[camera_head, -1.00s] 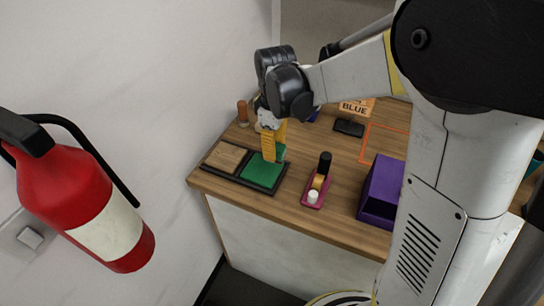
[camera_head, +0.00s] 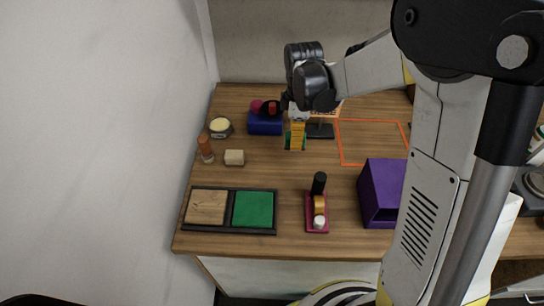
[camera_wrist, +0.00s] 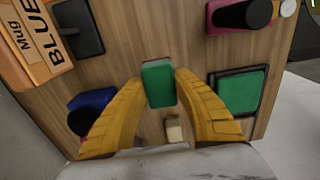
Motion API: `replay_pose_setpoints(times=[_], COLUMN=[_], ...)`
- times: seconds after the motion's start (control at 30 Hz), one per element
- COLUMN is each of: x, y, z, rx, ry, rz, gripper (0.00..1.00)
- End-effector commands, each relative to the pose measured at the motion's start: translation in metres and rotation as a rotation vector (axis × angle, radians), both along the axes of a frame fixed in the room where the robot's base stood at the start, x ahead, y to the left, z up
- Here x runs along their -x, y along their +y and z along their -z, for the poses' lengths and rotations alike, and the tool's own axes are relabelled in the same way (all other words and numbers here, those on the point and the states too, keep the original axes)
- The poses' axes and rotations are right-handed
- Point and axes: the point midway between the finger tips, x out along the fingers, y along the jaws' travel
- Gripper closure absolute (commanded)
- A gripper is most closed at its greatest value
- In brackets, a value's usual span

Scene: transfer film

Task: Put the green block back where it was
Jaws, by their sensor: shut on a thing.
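My gripper (camera_head: 296,143) is shut on the green block (camera_wrist: 159,84), which stands upright between the yellow fingers in the wrist view. In the head view the fingers mostly hide the block. The gripper hangs over the table, behind the dark two-part tray (camera_head: 233,211) and in front of the sign's base. The tray's left part is a tan wooden square (camera_head: 206,207) and its right part a green square (camera_head: 254,209). Both look bare. The green square also shows at the right in the wrist view (camera_wrist: 241,91).
A pink tray (camera_head: 311,226) with small items and a purple box (camera_head: 384,193) stand right of the dark tray. A blue box (camera_head: 265,125), a beige block (camera_head: 234,157) and an orange-brown bottle (camera_head: 206,148) stand behind it. The orange outlined area (camera_head: 342,143) looks empty.

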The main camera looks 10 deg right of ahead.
Motion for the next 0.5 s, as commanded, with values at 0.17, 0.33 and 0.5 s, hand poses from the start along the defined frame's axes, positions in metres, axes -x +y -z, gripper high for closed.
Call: replay_pose_setpoints(times=[0.17, 0.33, 0.5], x=[-0.007, -0.011, -0.011], y=[0.045, 0.069, 0.075], z=[0.030, 0.044, 0.051], rx=[0.000, 0.000, 0.000], ry=[0.000, 0.000, 0.000], rz=[-0.005, -0.001, 0.002], gripper=[1.00, 1.00, 1.00])
